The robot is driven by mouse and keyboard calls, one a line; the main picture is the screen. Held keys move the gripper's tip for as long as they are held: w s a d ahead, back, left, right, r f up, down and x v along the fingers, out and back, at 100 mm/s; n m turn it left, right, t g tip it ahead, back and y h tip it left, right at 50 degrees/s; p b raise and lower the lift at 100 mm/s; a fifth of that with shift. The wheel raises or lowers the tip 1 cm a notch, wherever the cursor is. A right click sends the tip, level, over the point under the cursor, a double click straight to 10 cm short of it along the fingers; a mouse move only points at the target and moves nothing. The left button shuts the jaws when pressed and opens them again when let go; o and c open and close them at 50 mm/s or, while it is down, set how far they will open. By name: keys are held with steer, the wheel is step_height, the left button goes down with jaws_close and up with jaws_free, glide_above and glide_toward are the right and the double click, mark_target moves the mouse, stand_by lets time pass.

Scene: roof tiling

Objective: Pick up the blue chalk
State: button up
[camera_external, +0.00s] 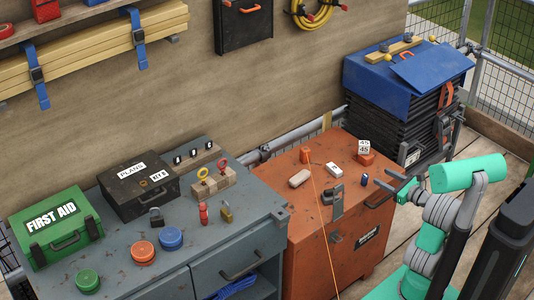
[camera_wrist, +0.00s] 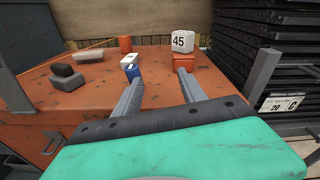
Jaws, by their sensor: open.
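The blue chalk (camera_external: 364,181) is a small blue block on the top of the orange cabinet (camera_external: 300,215), near its right side. It also shows in the wrist view (camera_wrist: 132,73), just beyond the tip of the left finger, which may cover part of it. My gripper (camera_external: 384,176) is open and empty, just right of the chalk in the external view. In the wrist view the fingers (camera_wrist: 160,77) point forward over the cabinet top, and the chalk lies toward the left finger, not midway between them.
A white block (camera_wrist: 128,60) sits close behind the chalk. An orange block bearing a white "45" cube (camera_wrist: 182,42) stands beyond the right finger. Dark and pale blocks (camera_wrist: 67,77) lie left. An orange reel with string (camera_external: 305,156) is farther back. Black stacked crates (camera_external: 400,110) stand right.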

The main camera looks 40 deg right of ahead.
mark_target(363, 175)
steer(key=shift+t+y, duration=0.7)
steer(key=shift+y, duration=0.2)
steer(key=a, duration=0.1)
steer(key=w+a+p, duration=0.1)
steer(key=a, duration=0.1)
steer(key=w+a+r, duration=0.1)
steer(key=a, duration=0.1)
steer(key=shift+r+p, duration=0.1)
steer(key=shift+p, duration=0.2)
steer(key=shift+w+p, duration=0.35)
steer(key=shift+p, duration=0.3)
steer(key=shift+w+f+p, duration=0.4)
steer(key=shift+w, duration=0.15)
steer(key=w, duration=0.1)
steer(key=w+b, duration=0.1)
steer(key=w, duration=0.2)
steer(key=shift+w+a+f+b, duration=0.25)
steer(key=shift+b, duration=0.15)
steer(key=shift+w+d+r, duration=0.1)
steer(key=shift+w, duration=0.2)
steer(key=shift+c, duration=0.4)
jaws_close()
